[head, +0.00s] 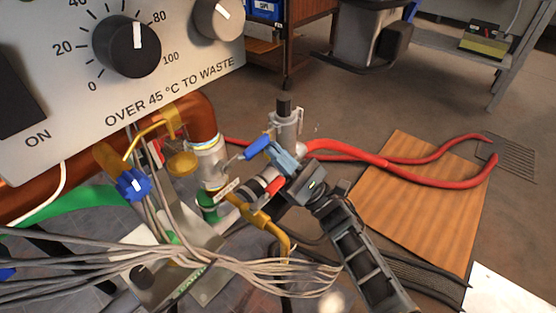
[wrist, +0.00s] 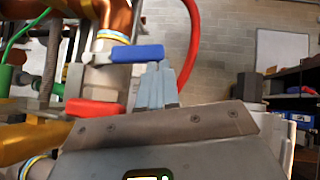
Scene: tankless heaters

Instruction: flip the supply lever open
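A blue-handled lever (head: 257,148) sits on a valve beside the copper pipe; it also shows in the wrist view (wrist: 137,53), its handle pointing sideways to the right. A red-handled lever (head: 268,192) sits lower on the pipework and shows below the blue one in the wrist view (wrist: 95,107). I cannot tell from the markings which is the supply lever. My gripper (head: 275,152) has its grey-blue fingers together, with no clear gap. In the wrist view the fingertips (wrist: 162,66) are beside the blue handle's free end; contact is unclear. Nothing shows between the fingers.
The control panel (head: 120,75) with dials overhangs the pipes at upper left. A blue round knob (head: 133,185), a small tag (head: 225,188) and grey cables (head: 200,262) crowd the area. Red hoses (head: 420,165) run right over a wooden board (head: 410,205).

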